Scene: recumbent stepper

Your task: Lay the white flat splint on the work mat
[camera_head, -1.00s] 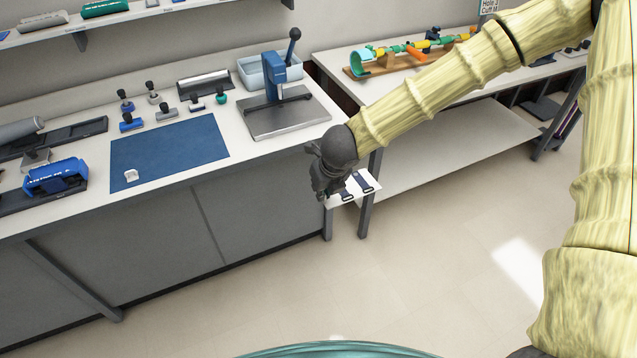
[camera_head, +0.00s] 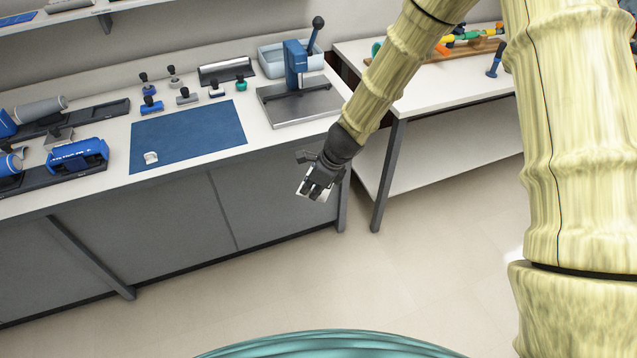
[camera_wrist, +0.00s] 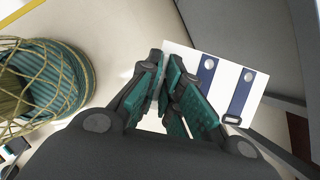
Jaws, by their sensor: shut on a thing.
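My gripper (camera_head: 314,182) is shut on the white flat splint (camera_head: 302,189), in front of the bench and lower than its top in the head view. In the wrist view the fingers (camera_wrist: 165,85) grip the splint (camera_wrist: 228,77) at one end. The splint is a flat white panel with two dark blue straps, each with a light round spot. The blue work mat (camera_head: 190,134) lies on the bench top, left of my gripper. A small white piece (camera_head: 151,158) sits on the mat's near left part. The rest of the mat is bare.
Several small stamp-like tools (camera_head: 186,96) stand behind the mat. A blue press (camera_head: 297,75) on a metal plate stands to its right, and a blue device (camera_head: 78,155) to its left. The bench's front edge lies between my gripper and the mat.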

